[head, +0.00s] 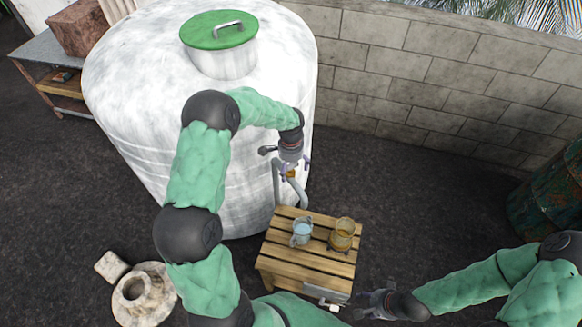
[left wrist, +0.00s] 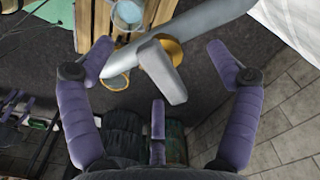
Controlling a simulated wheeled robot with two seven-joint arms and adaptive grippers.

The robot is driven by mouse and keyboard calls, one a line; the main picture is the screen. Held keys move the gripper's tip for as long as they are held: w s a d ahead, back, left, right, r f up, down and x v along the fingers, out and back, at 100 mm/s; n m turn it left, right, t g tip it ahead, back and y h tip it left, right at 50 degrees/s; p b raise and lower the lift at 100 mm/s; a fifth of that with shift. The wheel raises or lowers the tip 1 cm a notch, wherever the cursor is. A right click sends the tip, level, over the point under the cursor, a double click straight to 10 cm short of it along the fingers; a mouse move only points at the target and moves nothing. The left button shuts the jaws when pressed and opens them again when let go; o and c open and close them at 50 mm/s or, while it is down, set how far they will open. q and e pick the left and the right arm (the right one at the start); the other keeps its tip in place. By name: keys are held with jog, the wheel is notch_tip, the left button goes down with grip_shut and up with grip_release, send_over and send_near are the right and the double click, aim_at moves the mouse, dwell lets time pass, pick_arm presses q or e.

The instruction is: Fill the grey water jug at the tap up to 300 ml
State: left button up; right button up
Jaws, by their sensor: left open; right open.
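The grey water jug (head: 302,231) stands upright on a slatted wooden stand, below the tap. Its inside looks pale blue; I cannot read a level. It also shows at the top of the left wrist view (left wrist: 128,13). My right gripper (head: 368,304) is open and low, near the stand's front right corner.
An amber jug (head: 342,234) stands right of the grey jug on the stand (head: 290,262). The large white tank (head: 130,110) with a green lid is behind. A stone-like pot (head: 135,290) is at lower left, a rusty drum (head: 550,195) at far right. Ground right of the stand is clear.

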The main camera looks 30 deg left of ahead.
aim_at(291, 167)
pick_arm(q)
jog(key=shift+r, duration=0.1)
dwell(0.3)
jog(key=shift+r+p, duration=1.95)
jog(key=shift+r, duration=1)
jog(key=shift+f, duration=0.1)
